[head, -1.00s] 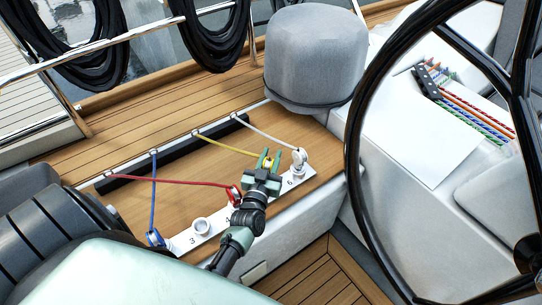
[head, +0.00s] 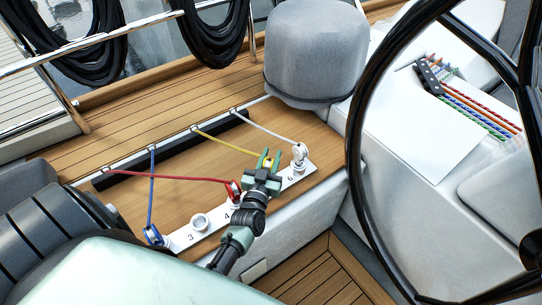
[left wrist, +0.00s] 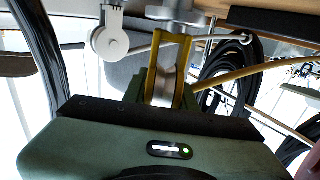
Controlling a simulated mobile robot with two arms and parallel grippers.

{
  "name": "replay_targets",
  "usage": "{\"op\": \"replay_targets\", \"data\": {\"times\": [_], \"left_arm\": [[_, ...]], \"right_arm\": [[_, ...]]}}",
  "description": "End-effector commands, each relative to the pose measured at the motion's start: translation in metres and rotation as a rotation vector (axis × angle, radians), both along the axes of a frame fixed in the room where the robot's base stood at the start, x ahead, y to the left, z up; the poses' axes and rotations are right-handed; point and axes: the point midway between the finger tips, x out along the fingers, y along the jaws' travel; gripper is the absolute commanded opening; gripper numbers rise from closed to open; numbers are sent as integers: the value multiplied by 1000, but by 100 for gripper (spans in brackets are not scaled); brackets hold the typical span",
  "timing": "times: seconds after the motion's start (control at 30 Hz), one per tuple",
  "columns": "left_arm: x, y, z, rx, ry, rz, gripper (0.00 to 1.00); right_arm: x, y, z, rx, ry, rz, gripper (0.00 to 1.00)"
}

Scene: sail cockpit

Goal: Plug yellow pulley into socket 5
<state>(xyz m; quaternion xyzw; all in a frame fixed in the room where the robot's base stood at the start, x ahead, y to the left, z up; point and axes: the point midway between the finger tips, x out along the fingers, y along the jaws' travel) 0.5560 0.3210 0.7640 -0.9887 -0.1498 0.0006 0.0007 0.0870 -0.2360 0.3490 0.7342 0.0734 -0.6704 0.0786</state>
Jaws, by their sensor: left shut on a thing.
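The yellow pulley (head: 266,163) is between the fingers of my left gripper (head: 269,159), which is shut on it. In the left wrist view, the yellow pulley's frame (left wrist: 184,58) stands upright in the gripper (left wrist: 163,88), its top end at a grey round part. The white numbered socket strip (head: 213,229) runs along the seat edge. The gripper is over the strip between the red pulley (head: 233,190), near number 4, and the white pulley (head: 299,153), near number 6. Socket 5 is hidden by the gripper; I cannot tell whether the pulley is seated. My right gripper is not in view.
An empty socket (head: 200,222) shows near number 3, and a blue pulley (head: 153,235) sits at the strip's left end. Coloured lines run to a black rail (head: 175,150). A grey covered drum (head: 315,55) and the black steering wheel (head: 357,160) stand close by.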

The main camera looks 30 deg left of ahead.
Motion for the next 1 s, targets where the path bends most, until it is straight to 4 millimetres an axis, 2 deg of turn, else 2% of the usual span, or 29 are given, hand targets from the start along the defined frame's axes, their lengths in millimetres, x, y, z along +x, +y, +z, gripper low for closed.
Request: {"op": "replay_targets", "data": {"times": [0.63,0.67,0.73,0.77,1.0], "left_arm": [[1,0,-16,0,-4,0,0],[1,0,-15,0,-4,0,30],[1,0,-15,0,-3,0,49],[0,0,-15,0,-3,0,52],[0,0,-17,-1,2,0,52]], "right_arm": [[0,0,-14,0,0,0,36],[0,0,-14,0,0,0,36],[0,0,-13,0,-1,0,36],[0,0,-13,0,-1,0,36],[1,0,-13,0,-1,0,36]]}}
